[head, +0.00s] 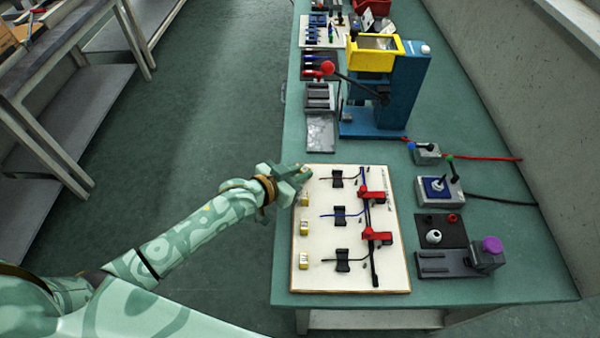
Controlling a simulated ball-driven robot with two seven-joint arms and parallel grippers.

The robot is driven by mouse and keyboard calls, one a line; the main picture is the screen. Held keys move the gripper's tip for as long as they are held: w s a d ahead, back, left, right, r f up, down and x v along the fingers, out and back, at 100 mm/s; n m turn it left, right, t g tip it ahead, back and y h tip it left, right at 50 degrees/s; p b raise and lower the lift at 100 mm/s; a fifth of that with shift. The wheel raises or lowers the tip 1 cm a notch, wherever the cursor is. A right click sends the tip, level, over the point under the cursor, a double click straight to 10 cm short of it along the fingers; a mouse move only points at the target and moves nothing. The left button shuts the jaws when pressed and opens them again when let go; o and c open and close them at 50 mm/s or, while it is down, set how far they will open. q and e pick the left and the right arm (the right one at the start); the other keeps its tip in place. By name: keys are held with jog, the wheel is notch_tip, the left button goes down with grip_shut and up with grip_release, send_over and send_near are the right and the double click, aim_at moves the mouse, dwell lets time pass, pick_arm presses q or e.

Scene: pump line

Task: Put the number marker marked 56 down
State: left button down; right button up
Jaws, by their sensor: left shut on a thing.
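My left gripper (299,173) comes in from the left and is over the upper left corner of the cream board (330,280). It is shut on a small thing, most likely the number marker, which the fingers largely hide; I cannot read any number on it. Three small yellow and white markers stand in a column along the board's left edge: an upper one (304,200), a middle one (304,229) and a lower one (303,261). Their numbers are too small to read. The upper one is just below my left gripper. My right gripper is not in view.
The board carries black holders (342,260) with short wires, a dark cable line and red valve handles (377,235). A blue press (400,95) with a yellow hopper stands behind. Small devices, including a purple-knobbed block (489,255), are at right. Green bench top (520,285) is clear at front right.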

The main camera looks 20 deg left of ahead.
pick_arm(q)
jog(key=shift+f, duration=0.2)
jog(key=c, duration=1.4)
grip_release()
